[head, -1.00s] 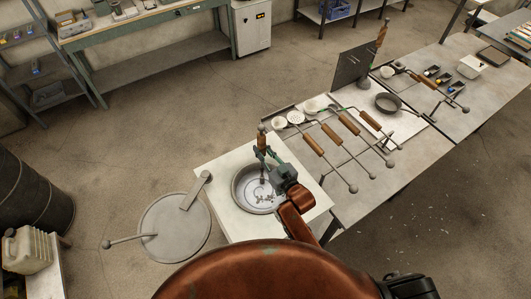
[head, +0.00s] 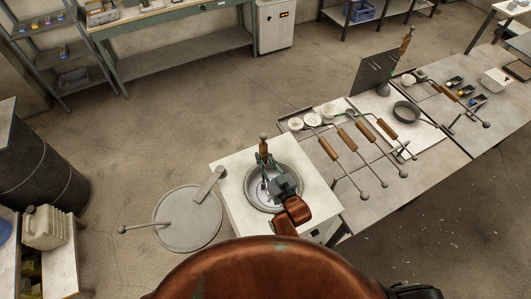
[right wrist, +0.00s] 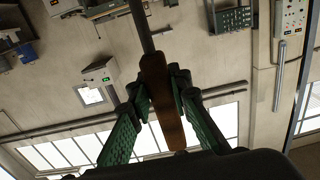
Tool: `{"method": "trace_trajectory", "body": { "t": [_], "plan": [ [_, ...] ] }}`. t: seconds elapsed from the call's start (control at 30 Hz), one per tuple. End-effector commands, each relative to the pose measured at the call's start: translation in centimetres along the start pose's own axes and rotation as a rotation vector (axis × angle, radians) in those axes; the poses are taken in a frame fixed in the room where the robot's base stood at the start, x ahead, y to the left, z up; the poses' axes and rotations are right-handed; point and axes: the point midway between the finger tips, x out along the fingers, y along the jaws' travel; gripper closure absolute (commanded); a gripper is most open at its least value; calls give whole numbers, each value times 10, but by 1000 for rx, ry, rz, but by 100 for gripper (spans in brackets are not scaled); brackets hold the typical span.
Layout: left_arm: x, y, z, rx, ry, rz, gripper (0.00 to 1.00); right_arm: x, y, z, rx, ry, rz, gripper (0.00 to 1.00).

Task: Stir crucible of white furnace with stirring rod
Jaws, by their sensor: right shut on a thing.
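The white furnace (head: 235,205) is a box with a pale square top, just ahead of my body in the head view. Its round grey crucible (head: 252,199) opens in the middle of the top. My right gripper (head: 268,166) is over the crucible, shut on the wooden handle of the stirring rod (head: 263,147). The rod stands nearly upright, its ball end up. In the right wrist view the fingers (right wrist: 158,98) clamp the brown handle (right wrist: 156,72), with the metal shaft beyond. The rod's lower end and part of the crucible are hidden by my gripper and arm. My left gripper is not in view.
A round grey lid (head: 188,228) with a handle is left of the furnace. The table at right (head: 405,200) holds several wooden-handled tools (head: 347,140), a dark pan (head: 406,111) and an upright dark panel (head: 375,68). A dark barrel (head: 45,170) and jerrycan (head: 45,228) are at left.

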Motion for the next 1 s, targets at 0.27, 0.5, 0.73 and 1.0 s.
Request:
{"method": "trace_trajectory", "body": {
  "t": [0.27, 0.5, 0.73, 1.0],
  "plan": [
    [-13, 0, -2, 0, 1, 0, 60, -18, -8, -4, -1, 5, 0, 100],
    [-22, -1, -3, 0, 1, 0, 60, -34, -8, -4, -4, 5, 1, 100],
    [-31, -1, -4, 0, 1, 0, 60, -49, -2, -4, -2, 4, 0, 100],
    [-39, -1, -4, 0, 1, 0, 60, -62, 9, -3, -3, 5, 0, 100]
  ]
}}
